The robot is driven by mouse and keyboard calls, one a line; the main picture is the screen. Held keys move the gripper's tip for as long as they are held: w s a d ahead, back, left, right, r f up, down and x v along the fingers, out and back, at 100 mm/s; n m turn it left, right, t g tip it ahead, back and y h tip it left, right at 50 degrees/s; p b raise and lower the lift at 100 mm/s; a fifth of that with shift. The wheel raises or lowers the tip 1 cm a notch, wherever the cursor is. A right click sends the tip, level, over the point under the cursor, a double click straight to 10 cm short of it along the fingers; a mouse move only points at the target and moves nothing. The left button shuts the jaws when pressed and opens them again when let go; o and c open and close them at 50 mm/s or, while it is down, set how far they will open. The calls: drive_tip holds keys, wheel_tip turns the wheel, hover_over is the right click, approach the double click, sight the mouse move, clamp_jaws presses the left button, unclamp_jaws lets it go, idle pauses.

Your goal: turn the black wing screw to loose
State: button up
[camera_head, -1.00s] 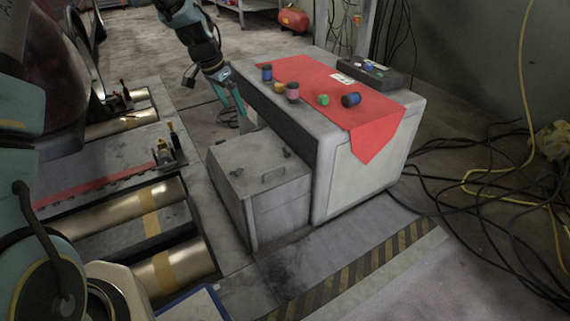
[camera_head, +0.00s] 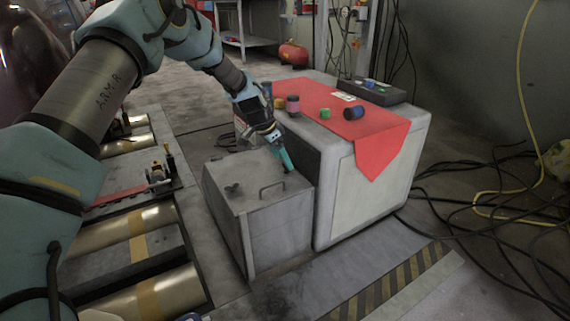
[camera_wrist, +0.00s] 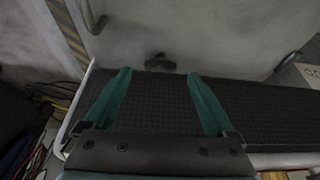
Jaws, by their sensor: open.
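A grey metal box (camera_head: 270,233) stands low beside a larger cabinet, with a handle on its lid. One dark wing screw (camera_head: 233,188) shows on the near left of the lid. Another dark wing screw (camera_wrist: 160,63) is in the wrist view, on the grey lid just past my fingertips and roughly centred between them. In the head view my gripper (camera_head: 286,162) hides that screw at the lid's back right corner. My gripper (camera_wrist: 158,74) is open, its two green fingers apart and holding nothing. Whether the fingertips reach down beside the screw is unclear.
The larger grey cabinet (camera_head: 340,185) rises right beside my gripper. A red cloth (camera_head: 375,135) with several small jars lies on top. The lid's handle (camera_head: 271,188) stands up near the screw. Black cables (camera_head: 480,205) lie on the floor at the right.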

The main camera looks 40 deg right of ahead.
drive_tip(key=shift+x, duration=1.25)
drive_tip(key=shift+c, duration=0.3)
drive_tip(key=c, duration=1.3)
